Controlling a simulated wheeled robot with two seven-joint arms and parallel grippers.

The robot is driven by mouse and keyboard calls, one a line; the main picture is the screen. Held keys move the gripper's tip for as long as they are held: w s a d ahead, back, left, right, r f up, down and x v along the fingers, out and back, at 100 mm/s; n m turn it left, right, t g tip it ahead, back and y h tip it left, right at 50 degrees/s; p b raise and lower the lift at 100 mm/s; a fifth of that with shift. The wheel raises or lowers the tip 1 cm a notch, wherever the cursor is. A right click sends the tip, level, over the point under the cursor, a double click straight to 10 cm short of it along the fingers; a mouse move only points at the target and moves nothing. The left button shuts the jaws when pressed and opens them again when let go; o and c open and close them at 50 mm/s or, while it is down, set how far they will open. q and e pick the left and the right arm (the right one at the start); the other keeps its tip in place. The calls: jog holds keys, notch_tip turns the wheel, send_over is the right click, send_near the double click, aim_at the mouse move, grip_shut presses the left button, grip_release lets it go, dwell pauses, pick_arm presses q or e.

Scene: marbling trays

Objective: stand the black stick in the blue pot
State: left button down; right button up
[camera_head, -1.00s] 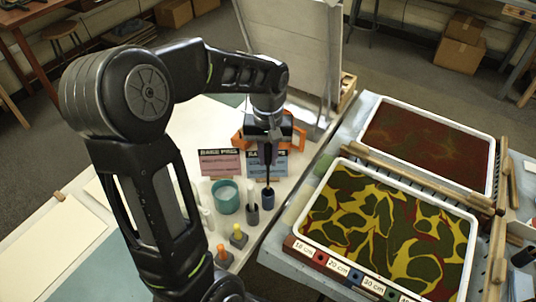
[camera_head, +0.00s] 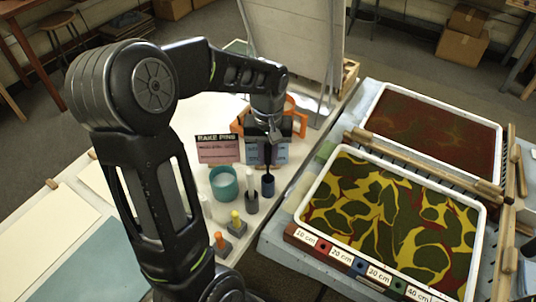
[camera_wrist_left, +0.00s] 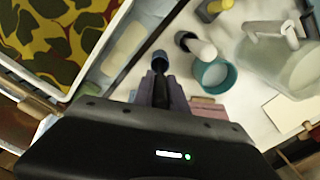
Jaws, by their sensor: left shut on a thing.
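My left gripper (camera_head: 267,140) is shut on the black stick (camera_head: 267,158) and holds it upright, pointing down. The small dark blue pot (camera_head: 268,188) stands directly below it on the white table. The stick's lower end meets the pot's mouth and seems to be inside it; how deep I cannot tell. In the left wrist view the blue pot (camera_wrist_left: 159,61) lies just beyond the fingertips, in line with the stick (camera_wrist_left: 160,92). My right gripper is not in view.
A grey pot with a white stick (camera_head: 251,200) and a teal cup (camera_head: 223,185) stand close left of the blue pot. A pink card (camera_head: 217,150) and an orange holder (camera_head: 298,118) are behind. Marbling trays (camera_head: 395,215) lie to the right.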

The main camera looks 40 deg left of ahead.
aim_at(268, 144)
pick_arm(q)
jog(key=shift+f, duration=0.45)
jog(key=c, duration=0.8)
grip_release()
jog(key=shift+r, duration=0.1)
dwell(0.4)
notch_tip(268, 144, up, 8)
jog(key=shift+f+b, duration=0.2)
jog(key=shift+b, duration=0.25)
dwell(0.4)
